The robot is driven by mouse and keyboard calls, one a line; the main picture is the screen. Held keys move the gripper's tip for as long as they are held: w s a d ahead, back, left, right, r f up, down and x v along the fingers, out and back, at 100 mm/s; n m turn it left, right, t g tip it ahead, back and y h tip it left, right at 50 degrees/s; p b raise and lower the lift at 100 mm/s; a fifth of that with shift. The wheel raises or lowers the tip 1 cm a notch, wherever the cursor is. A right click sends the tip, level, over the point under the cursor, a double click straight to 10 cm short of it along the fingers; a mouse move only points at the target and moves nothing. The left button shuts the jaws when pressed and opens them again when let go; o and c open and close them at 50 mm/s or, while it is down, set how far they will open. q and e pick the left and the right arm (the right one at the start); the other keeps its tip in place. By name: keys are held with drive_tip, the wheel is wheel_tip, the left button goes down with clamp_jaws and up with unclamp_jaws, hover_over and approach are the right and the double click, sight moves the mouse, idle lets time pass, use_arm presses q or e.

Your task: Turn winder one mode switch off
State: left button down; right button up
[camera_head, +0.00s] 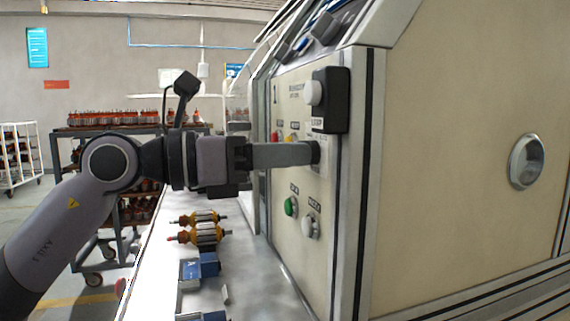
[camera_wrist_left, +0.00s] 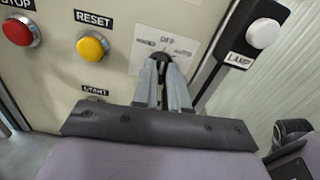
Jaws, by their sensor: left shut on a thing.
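My left gripper (camera_head: 308,153) reaches in from the left to the winder's cream front panel (camera_head: 290,110). In the left wrist view its two fingers (camera_wrist_left: 163,72) are closed on the small dark mode switch (camera_wrist_left: 161,59). The fingers hide most of the switch, so I cannot tell which position it points to. A white label plate (camera_wrist_left: 144,62) around it reads HAND, OFF and AUTO. My right gripper is not in view.
A red STOP button (camera_wrist_left: 17,32), a yellow RESET button (camera_wrist_left: 91,46) and a white lamp button (camera_wrist_left: 262,33) are near the switch. Below are a green button (camera_head: 290,206) and a white knob (camera_head: 308,228). Wound armatures (camera_head: 205,236) lie on the bench.

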use_arm(q)
drive_tip(key=shift+m, duration=0.6)
drive_tip(key=c, duration=1.2)
unclamp_jaws()
drive_tip(key=shift+o, duration=0.2)
drive_tip(key=b+v, duration=0.1)
drive_tip(key=v, duration=0.6)
drive_tip(key=shift+b, duration=0.3)
